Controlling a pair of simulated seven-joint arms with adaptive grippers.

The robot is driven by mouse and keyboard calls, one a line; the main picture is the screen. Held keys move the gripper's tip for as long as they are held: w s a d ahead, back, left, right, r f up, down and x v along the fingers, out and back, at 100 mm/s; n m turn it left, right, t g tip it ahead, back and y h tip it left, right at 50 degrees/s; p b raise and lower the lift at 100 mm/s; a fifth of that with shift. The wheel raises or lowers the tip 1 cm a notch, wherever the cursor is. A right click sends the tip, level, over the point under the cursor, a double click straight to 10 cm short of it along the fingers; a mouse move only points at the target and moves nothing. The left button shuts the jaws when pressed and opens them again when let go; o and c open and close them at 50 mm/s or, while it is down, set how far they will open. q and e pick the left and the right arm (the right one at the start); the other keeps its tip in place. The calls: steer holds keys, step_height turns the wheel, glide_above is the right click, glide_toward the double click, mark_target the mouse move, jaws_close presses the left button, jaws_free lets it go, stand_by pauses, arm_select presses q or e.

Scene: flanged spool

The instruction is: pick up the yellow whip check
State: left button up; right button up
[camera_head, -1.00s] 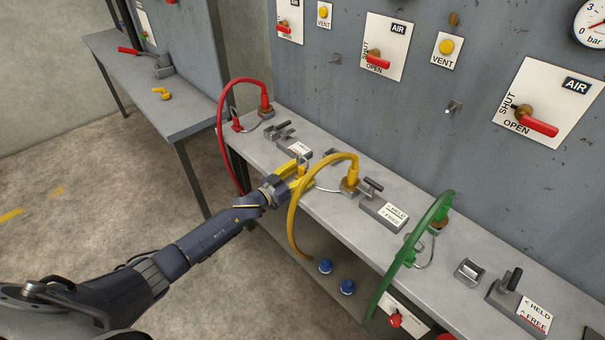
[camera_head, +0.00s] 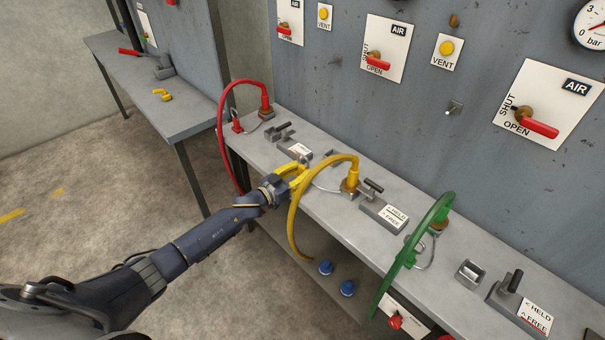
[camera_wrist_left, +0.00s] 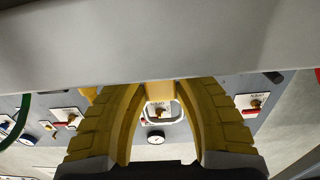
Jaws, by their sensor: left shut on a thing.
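The yellow whip check shows in the head view as a thin pale cable (camera_head: 328,189) beside the yellow hose (camera_head: 294,215), running from its brass fitting toward my left gripper. My left gripper (camera_head: 298,174) has its yellow fingers at the bench's front edge, left of the hose fitting. In the left wrist view, the fingertips (camera_wrist_left: 160,95) are shut on a small tan-yellow piece of the whip check, with a pale wire loop (camera_wrist_left: 178,112) just beyond it. The fingers partly hide the held end in the head view. My right gripper is not in view.
The yellow hose arches close to the right of my left gripper. A red hose (camera_head: 222,118) stands to the left and a green hose (camera_head: 403,255) to the right. Clamps with levers (camera_head: 372,188) sit along the bench (camera_head: 330,215). The grey panel (camera_head: 330,90) rises behind.

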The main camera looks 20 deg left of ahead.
arm_select(q)
step_height(320, 180, up, 19)
stand_by(0.4)
stand_by(0.7)
